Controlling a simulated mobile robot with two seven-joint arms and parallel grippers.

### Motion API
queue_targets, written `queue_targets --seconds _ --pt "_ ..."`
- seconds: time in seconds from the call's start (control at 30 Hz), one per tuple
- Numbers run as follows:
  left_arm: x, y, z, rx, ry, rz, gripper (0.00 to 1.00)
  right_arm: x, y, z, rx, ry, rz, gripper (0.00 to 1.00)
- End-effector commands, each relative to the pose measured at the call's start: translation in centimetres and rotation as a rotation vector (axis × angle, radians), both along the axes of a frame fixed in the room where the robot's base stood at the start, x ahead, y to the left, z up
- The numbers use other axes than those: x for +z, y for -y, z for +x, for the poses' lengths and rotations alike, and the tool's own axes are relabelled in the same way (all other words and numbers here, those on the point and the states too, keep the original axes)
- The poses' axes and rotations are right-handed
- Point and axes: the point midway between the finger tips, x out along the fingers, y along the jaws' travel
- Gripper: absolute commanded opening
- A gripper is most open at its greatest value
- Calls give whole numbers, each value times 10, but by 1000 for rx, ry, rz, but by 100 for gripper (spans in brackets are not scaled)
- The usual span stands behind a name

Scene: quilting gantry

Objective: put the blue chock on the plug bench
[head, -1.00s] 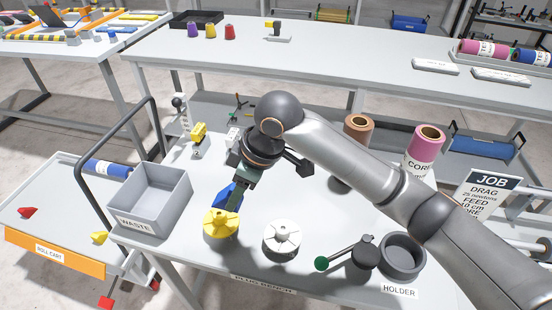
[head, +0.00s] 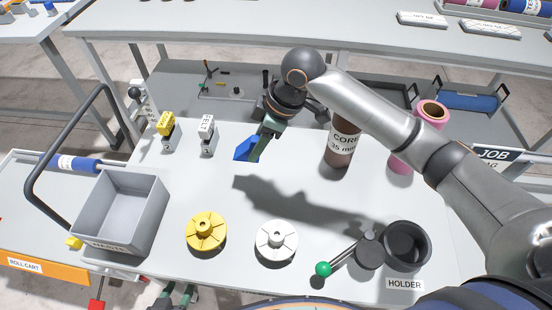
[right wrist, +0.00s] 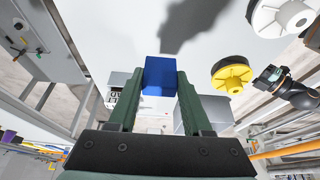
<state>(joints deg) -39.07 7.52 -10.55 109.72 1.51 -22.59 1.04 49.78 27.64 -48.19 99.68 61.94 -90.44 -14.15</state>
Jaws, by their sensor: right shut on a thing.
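The blue chock (head: 246,148) is a small wedge-like block. My right gripper (head: 259,147) is shut on it, and the chock hangs from the fingertips over the plug bench (head: 330,265). In the right wrist view the blue chock (right wrist: 160,76) sits between the two green fingers. The plug bench is the pale table in the middle of the head view. The arm's shadow falls on its bare middle, and the chock looks raised above the top. My left gripper (head: 176,294) shows only in part at the bottom edge; its opening is unclear.
The bench middle is clear.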

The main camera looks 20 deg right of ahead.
Motion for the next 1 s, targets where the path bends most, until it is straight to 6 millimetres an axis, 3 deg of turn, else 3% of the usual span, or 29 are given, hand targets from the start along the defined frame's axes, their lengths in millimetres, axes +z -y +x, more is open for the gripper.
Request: queue_targets --seconds 0.1,0.37,0.5,0.7,1.0 --pt "-2 0 0 0 0 0 50 -24 17 2 -2 -5 -1 0" --pt "-4 0 0 0 0 0 50 -42 32 5 0 -2 0 0" --pt "-5 0 0 0 0 0 50 -61 47 7 -3 -5 -1 0" --pt "-5 0 1 -1 1 1 50 -86 45 7 0 -1 0 0" --pt "-5 0 1 -1 2 0 50 -88 45 7 1 0 1 0"
